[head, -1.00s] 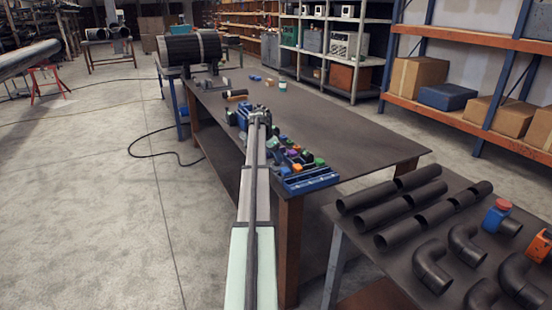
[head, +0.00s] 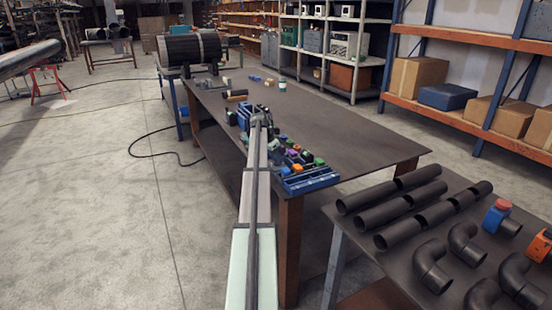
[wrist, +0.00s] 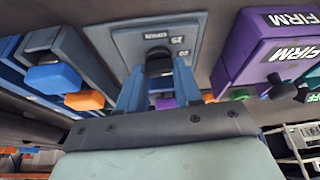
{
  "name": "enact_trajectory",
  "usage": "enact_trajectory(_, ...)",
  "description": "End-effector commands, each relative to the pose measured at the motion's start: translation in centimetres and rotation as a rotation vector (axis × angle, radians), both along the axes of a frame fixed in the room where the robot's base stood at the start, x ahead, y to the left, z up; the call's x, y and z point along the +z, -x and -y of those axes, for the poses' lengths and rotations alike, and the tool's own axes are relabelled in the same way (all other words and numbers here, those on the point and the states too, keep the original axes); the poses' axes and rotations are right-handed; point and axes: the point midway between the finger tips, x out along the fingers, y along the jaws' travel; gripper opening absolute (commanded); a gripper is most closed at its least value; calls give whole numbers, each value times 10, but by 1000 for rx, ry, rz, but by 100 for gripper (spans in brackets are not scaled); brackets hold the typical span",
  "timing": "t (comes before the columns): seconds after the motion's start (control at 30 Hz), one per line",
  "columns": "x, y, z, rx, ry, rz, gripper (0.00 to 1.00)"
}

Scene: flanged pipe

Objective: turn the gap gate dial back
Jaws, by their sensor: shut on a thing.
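In the wrist view, my gripper (wrist: 160,84) has its two blue fingers closed on a dark knob (wrist: 159,60), which I take to be the gap gate dial. The knob stands on a blue-grey box face (wrist: 130,42) with white labels; one seems to read OPEN and another 25, both upside down. In the head view, my gripper (head: 256,114) is at the far end of my arm, among the devices on the long bench (head: 340,128). The knob is too small and covered to make out there.
In the wrist view, a purple box (wrist: 250,60) marked FIRM stands close on the right. Blue units with a blue knob (wrist: 53,78) and an orange knob (wrist: 84,100) are on the left. In the head view, a blue tray (head: 310,180) sits at the bench's near end.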

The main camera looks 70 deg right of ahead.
Motion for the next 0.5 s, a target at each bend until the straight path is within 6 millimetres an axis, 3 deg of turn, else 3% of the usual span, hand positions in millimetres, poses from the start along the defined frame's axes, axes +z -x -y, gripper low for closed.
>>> enact_trajectory(0.13,0,0,0,0,0,0,4)
enact_trajectory(0.5,0,1,-1,78,1,1,4)
